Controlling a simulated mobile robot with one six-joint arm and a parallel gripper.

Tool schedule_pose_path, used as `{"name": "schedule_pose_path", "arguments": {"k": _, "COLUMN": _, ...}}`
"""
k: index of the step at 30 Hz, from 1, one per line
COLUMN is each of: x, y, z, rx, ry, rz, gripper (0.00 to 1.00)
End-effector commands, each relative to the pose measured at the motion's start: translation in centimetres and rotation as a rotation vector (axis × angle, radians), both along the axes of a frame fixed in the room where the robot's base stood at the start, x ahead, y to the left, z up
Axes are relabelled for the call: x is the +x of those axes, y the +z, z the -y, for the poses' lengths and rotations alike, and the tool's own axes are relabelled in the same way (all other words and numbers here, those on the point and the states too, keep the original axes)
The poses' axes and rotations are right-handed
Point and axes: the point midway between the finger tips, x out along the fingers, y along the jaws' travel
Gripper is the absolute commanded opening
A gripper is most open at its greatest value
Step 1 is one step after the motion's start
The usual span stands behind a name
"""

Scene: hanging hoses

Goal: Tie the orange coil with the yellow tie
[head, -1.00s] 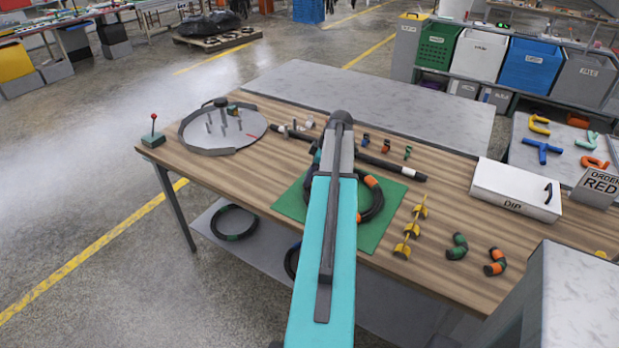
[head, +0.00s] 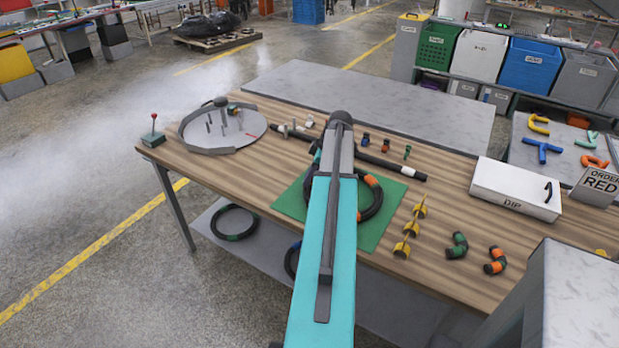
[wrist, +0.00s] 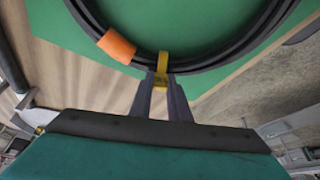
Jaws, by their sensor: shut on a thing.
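The orange coil is a black hose ring with an orange band (wrist: 116,47). It lies on the green mat (head: 375,235), and its right side (head: 374,204) shows beside my arm in the head view. My gripper (wrist: 162,84) is at the coil's near edge in the wrist view, shut on the yellow tie (wrist: 162,62). The tie crosses the black hose there, to the right of the orange band. I cannot tell whether it goes fully around the hose. In the head view my arm hides the gripper, the tie and part of the coil.
A white DIP box (head: 516,188) and short green and orange-banded hose pieces (head: 495,261) are at the right. A round tray (head: 222,125) is at the left.

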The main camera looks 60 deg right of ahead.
Motion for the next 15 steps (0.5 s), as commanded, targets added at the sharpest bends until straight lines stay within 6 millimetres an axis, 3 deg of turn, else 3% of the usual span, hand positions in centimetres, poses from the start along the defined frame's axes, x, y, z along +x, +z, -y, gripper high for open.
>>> {"name": "schedule_pose_path", "arguments": {"k": 1, "x": -0.30, "y": -1.10, "z": -0.33, "rx": 0.010, "ry": 0.002, "rz": -0.015, "gripper": 0.00}}
{"name": "schedule_pose_path", "arguments": {"k": 15, "x": -0.33, "y": -1.72, "z": -0.49, "rx": 0.014, "ry": 0.004, "rz": -0.017, "gripper": 0.00}}
